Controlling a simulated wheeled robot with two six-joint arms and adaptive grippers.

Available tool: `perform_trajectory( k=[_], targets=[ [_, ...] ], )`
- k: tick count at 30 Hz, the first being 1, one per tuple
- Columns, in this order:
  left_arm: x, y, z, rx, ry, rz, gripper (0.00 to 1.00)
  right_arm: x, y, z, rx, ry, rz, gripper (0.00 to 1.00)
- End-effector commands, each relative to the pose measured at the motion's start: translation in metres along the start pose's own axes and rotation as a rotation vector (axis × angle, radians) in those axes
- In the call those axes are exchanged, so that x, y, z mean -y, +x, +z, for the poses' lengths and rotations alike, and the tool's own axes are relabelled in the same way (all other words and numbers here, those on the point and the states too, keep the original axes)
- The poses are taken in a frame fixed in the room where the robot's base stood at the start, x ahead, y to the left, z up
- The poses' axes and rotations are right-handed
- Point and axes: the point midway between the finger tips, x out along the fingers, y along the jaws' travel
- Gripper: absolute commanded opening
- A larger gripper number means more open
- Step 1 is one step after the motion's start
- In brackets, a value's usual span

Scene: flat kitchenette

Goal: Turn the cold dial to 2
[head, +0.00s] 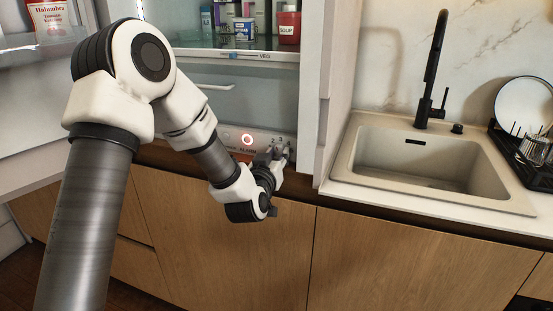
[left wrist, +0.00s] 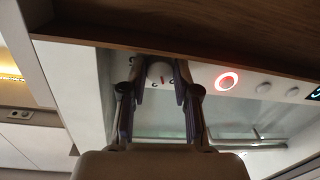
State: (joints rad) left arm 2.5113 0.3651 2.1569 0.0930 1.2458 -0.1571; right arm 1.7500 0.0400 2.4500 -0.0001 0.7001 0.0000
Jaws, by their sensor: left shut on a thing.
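The cold dial (left wrist: 160,72) is a small white round knob with a red mark, on the pale control strip (left wrist: 205,74) of the fridge. In the left wrist view it sits between the two fingers of my left gripper (left wrist: 158,80). The gripper is shut on the dial. In the head view my left gripper (head: 279,156) reaches the right end of the strip and mostly hides the dial. The small markings around the dial are too small to read surely. My right gripper is not in view.
A red-lit ring marked ALARM (head: 247,139) is beside the dial on the strip. Above are a clear drawer (head: 235,95) and a shelf with jars, including a red soup tub (head: 288,27). The fridge's side panel (head: 312,90) stands close right of the gripper; beyond is a sink (head: 430,165).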

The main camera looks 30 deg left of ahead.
Motion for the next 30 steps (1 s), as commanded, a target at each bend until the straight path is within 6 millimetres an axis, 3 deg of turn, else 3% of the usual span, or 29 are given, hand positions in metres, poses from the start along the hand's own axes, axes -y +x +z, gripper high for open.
perform_trajectory(
  k=[15, 30],
  targets=[
    [-0.001, -0.001, 0.002, 0.028, -0.319, 0.006, 0.0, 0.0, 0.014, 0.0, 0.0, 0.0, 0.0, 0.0],
    [-0.001, -0.001, 0.002, 0.033, -0.359, 0.007, 0.0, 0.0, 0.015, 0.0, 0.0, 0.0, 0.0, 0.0]
  ],
)
